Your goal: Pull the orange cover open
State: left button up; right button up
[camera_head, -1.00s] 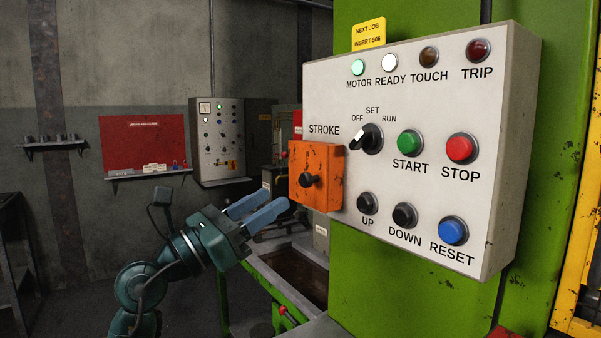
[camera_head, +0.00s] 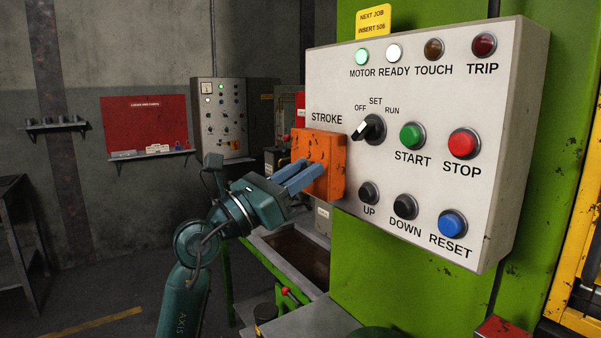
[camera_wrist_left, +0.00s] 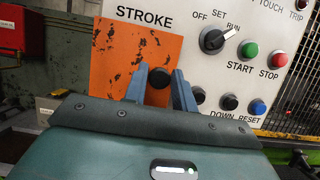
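The orange cover (camera_head: 326,152) is a scuffed orange box on the left edge of the control panel (camera_head: 330,83), under the word STROKE. It is closed against the panel. Its black knob (camera_wrist_left: 158,79) shows in the left wrist view; in the head view the fingers hide it. My left gripper (camera_head: 311,169) reaches the front of the cover from the left. In the left wrist view its blue fingers (camera_wrist_left: 160,75) stand apart on either side of the knob, with slight gaps visible, so it looks open around the knob. My right gripper is not in view.
The panel carries a selector switch (camera_head: 369,128), START (camera_head: 412,135) and STOP (camera_head: 464,142) buttons, and UP, DOWN and RESET buttons to the right of the cover. A green press frame (camera_head: 400,285) stands behind. Open room lies to the left, before a red wall board (camera_head: 145,122).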

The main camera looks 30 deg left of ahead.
pick_arm(q)
grip_shut()
